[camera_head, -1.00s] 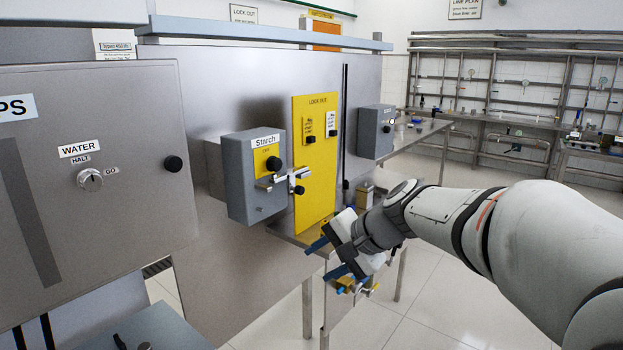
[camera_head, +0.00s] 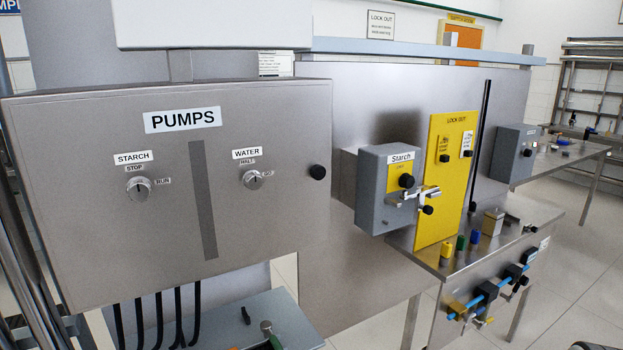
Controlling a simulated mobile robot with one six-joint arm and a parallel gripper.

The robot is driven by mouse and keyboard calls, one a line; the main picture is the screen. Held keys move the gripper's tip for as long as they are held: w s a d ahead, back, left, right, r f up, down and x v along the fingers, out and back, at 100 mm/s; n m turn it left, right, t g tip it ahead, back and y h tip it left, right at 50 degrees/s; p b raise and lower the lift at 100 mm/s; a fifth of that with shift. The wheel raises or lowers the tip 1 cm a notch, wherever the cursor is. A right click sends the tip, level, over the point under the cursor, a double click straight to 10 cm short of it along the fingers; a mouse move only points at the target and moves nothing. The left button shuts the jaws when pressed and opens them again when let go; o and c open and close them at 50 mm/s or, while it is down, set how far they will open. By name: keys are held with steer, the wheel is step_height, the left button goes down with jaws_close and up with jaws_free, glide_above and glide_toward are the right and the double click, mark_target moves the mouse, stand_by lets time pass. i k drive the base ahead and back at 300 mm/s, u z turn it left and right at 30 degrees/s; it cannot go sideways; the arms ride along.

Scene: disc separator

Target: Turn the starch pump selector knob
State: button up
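The starch pump selector knob (camera_head: 138,188) is a round silver knob on the left of the grey PUMPS panel (camera_head: 80,240). It sits under a white STARCH label (camera_head: 132,158), with STOP above it and RUN to its right. The water knob (camera_head: 252,180), also silver, is on the same panel to its right, under WATER, with HALT and GO marks. A dark stripe runs down the panel between the two knobs. My gripper and arm are outside the current head view.
A grey Starch box (camera_head: 376,192) with a black knob and a lever handle projects right of the panel. A yellow LOCK OUT board (camera_head: 437,210) stands behind it. A steel table (camera_head: 480,262) holds small coloured blocks. Black cables hang below the panel.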

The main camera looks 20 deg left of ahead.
mark_target(139, 189)
steer(key=z, duration=0.1)
steer(key=k, duration=0.4)
steer(key=u, duration=0.2)
steer(key=i, duration=0.45)
steer(key=u, duration=0.55)
steer(key=i, duration=1)
